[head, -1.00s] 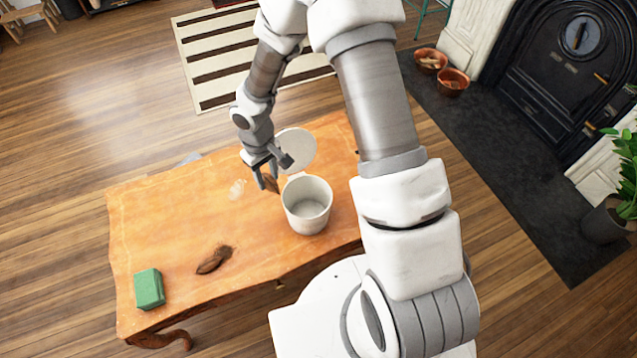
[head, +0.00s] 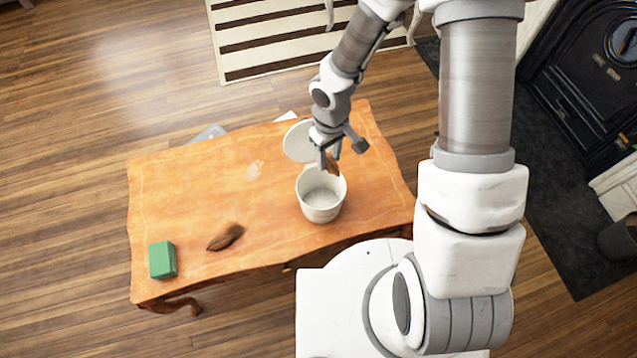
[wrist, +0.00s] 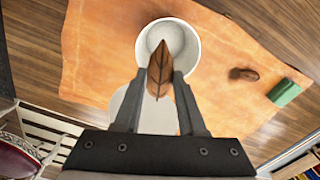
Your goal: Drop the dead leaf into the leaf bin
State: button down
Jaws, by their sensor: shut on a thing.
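My gripper (head: 329,163) is shut on a brown dead leaf (head: 331,166). In the wrist view the leaf (wrist: 159,65) stands out between the fingertips, its tip overlapping the view of the bin's opening. The leaf bin (head: 321,205) is a white round pail on the wooden table, with its pale lid (head: 298,142) swung open at the back. The bin (wrist: 190,46) looks empty inside where it can be seen. The leaf is above the bin's back rim; its exact height is hard to tell.
A faint whitish patch (head: 254,170) is near the table's back. The table's middle left is mostly clear.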

notch_tip(320, 180, down, 5)
jog(key=b, duration=0.3)
jog(key=shift+c, duration=2)
grip_release()
notch_tip(320, 180, up, 18)
jog(key=p, duration=0.6)
jog(key=shift+f, duration=0.25)
